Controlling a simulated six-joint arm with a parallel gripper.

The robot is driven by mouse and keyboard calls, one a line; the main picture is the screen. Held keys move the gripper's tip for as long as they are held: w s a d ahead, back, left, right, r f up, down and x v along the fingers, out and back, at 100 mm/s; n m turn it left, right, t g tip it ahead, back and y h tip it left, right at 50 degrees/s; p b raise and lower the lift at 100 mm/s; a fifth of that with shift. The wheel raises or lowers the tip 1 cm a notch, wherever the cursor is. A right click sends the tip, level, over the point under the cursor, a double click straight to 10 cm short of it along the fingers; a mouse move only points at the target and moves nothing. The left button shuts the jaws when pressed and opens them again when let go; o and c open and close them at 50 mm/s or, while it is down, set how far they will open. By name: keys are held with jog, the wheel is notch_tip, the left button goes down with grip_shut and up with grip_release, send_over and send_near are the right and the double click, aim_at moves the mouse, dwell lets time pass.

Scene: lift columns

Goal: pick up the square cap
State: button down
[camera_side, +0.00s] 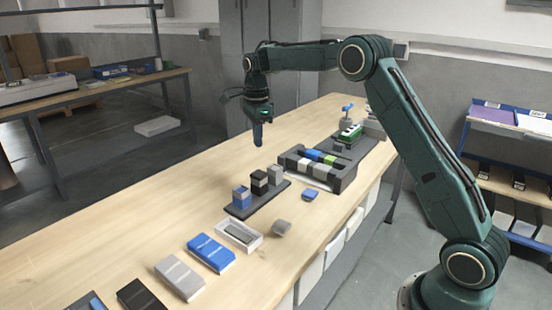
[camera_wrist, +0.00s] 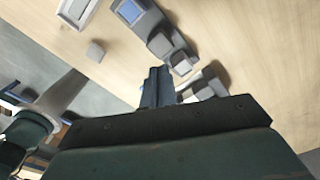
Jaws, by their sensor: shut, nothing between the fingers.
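A small grey square piece (camera_side: 281,228) lies on the bench beside a white tray; it looks like a square cap and also shows in the wrist view (camera_wrist: 95,51). A small blue piece (camera_side: 310,195) lies by the dark slotted rack; I cannot tell for certain which piece the task means. My gripper (camera_side: 257,142) hangs above the bench behind the column stand, well clear of both pieces, fingers pointing down. In the wrist view its fingers (camera_wrist: 156,78) are together with nothing between them, and they hide part of the bench.
A dark stand (camera_side: 241,212) carries blue, black and grey columns. Behind it is a dark slotted rack (camera_side: 345,182) with coloured blocks. The white tray (camera_side: 256,244) and several flat boxes lie at the front. The bench's left side (camera_side: 170,210) is clear.

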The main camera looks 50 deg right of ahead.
dwell(0.3)
jog(key=c, duration=0.8)
grip_release()
jog(key=s+a+f+n+y, duration=0.1)
jog(key=s+f+n+y, duration=0.1)
jog(key=s, duration=0.5)
jog(key=s+a+f+n+y, duration=0.2)
jog(key=s+n, duration=0.3)
jog(key=s, duration=0.2)
jog(key=shift+s+y, duration=0.2)
jog(key=shift+y, duration=0.1)
jog(key=shift+f, duration=0.15)
send_near(281, 227)
jog(key=shift+w+a+f, duration=0.15)
jog(key=shift+a+f, duration=0.05)
jog(key=shift+f, duration=0.55)
jog(key=shift+w+a+f, duration=0.15)
jog(key=shift+f, duration=0.6)
